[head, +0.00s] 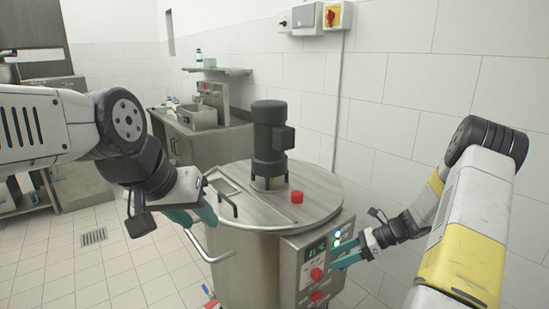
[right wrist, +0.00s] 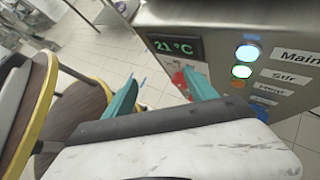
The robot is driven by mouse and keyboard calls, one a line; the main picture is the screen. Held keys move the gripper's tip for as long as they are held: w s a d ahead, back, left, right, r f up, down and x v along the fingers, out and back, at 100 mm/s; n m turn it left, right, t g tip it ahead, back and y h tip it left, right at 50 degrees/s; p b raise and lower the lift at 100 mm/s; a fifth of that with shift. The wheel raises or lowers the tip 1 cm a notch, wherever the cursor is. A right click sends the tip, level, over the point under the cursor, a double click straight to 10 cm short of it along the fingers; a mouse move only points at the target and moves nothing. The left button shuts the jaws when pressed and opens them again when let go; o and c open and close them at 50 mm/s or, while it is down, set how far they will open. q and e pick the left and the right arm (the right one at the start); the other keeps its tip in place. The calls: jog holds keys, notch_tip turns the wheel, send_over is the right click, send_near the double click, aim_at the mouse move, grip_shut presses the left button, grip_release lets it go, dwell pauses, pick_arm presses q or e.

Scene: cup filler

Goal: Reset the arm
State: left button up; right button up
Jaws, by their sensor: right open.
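My left arm comes in from the left in the head view. Its gripper (head: 196,212) has teal fingers beside the left side of the steel vat (head: 245,255); its opening is not clear. My right gripper (head: 347,254) is in front of the vat's control panel (head: 314,262). In the right wrist view its teal fingers (right wrist: 160,92) are spread apart with nothing between them. That view also shows the panel (right wrist: 215,25) with a "21 °C" display (right wrist: 178,46) and lit buttons (right wrist: 242,72).
A dark motor (head: 270,140) and a red knob (head: 297,196) stand on the vat lid. A handle bar (head: 212,247) juts from the vat's left side. A counter with a sink (head: 197,118) is behind. Open tiled floor (head: 95,270) lies at left; a tiled wall (head: 400,90) is at right.

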jog(key=s+a+r+n+h, duration=0.3)
jog(key=r+n, duration=0.3)
jog(key=r, duration=0.5)
jog(key=s+a+r+n+t+h, duration=0.2)
jog(key=s+r+n+t+h, duration=0.3)
jog(key=s+r+n, duration=1.1)
notch_tip(320, 180, up, 3)
jog(key=s+h, duration=0.1)
jog(key=s, duration=0.2)
jog(key=shift+a+n, duration=0.4)
